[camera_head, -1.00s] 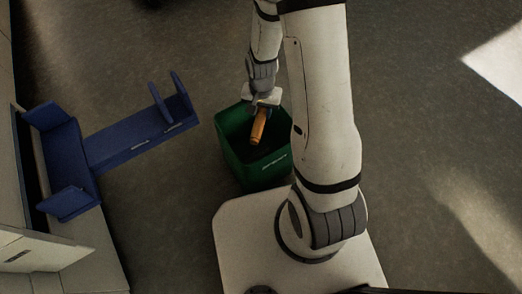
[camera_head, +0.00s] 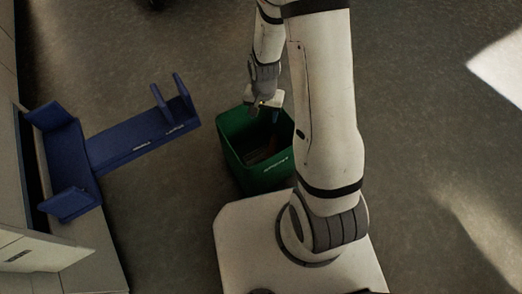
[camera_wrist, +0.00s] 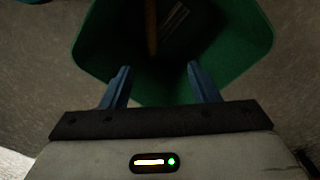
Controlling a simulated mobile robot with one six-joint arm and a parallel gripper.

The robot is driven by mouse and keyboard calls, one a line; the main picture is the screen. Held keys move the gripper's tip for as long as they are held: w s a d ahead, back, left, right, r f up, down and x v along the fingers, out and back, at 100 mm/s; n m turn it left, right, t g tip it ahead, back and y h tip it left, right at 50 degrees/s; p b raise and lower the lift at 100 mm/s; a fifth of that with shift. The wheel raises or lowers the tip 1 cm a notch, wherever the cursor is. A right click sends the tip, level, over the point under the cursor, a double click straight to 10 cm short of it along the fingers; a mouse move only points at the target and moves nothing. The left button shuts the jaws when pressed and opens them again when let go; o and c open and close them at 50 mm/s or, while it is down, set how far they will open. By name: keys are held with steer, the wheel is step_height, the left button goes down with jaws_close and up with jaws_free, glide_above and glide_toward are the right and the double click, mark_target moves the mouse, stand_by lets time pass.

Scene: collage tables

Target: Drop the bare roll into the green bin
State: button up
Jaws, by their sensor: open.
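The green bin (camera_head: 240,163) stands on the floor just behind my base, and it fills the upper part of the wrist view (camera_wrist: 245,50). My gripper (camera_wrist: 158,70) is open and empty, its two blue fingers apart over the bin opening. In the head view my gripper (camera_head: 257,110) is above the bin's far rim. The bare roll (camera_wrist: 151,28) shows as a narrow orange-brown strip inside the bin in the wrist view, partly cut off by the frame. In the head view the bin's inside is dark, with only a dim brownish shape.
A dark striped item (camera_wrist: 178,18) lies in the bin beside the roll. A blue stand-like piece (camera_head: 120,145) with upright plates is left of the bin, next to pale furniture (camera_head: 40,252). The grey floor right of my arm is clear.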

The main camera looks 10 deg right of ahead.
step_height(320, 180, up, 7)
steer(key=p, duration=0.2)
steer(key=shift+p, duration=0.3)
steer(key=shift+r, duration=0.15)
steer(key=s+r+n+t+p, duration=0.1)
steer(key=s+r+p, duration=0.3)
steer(key=r+p, duration=0.6)
steer(key=s+d+r+n+p, duration=0.1)
steer(key=s+r+p, duration=0.4)
steer(key=r, duration=2)
steer(key=s+d+r+n+t+p, duration=0.1)
steer(key=s+r+n+p, duration=0.2)
steer(key=r+p, duration=1.2)
step_height(320, 180, up, 3)
steer(key=shift+s+r+t+p, duration=0.1)
steer(key=shift+s+t+p, duration=0.2)
steer(key=shift+s, duration=0.4)
steer(key=shift+s+r, duration=0.15)
steer(key=shift+s, duration=0.15)
